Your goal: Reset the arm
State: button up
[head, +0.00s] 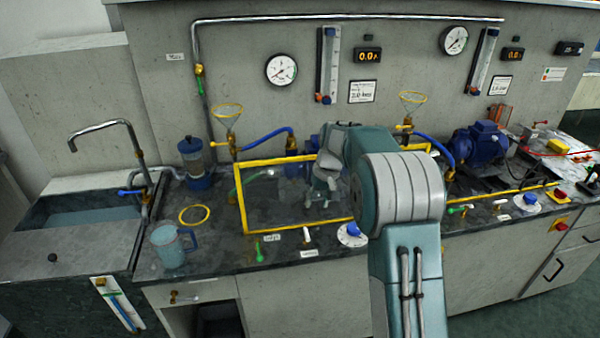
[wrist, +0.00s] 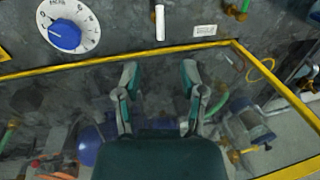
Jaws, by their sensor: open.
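My arm reaches out over the bench in the head view, and my gripper (head: 326,178) hangs in front of the clear yellow-framed guard (head: 245,204). In the wrist view my gripper (wrist: 160,82) has its two fingers spread apart with nothing between them. The guard's yellow edge (wrist: 150,60) runs just beyond the fingertips there. The clear pane and blurred pump parts show beneath the fingers. My forearm hides part of the bench on the right in the head view.
A blue dial knob (head: 352,234) and small valves sit along the bench front. A blue jug (head: 170,246), yellow ring (head: 194,215) and sink (head: 84,212) are at left. Gauges (head: 281,70) line the back wall. A blue motor (head: 478,143) stands right.

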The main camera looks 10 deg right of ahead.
jog(key=s+a+r+t+h, duration=0.1)
jog(key=s+a+r+t, duration=0.15)
jog(key=s+r, duration=1.25)
jog(key=s+f+t+h, duration=0.1)
jog(key=s+t, duration=0.2)
jog(key=s, duration=1.8)
jog(key=shift+f, duration=0.3)
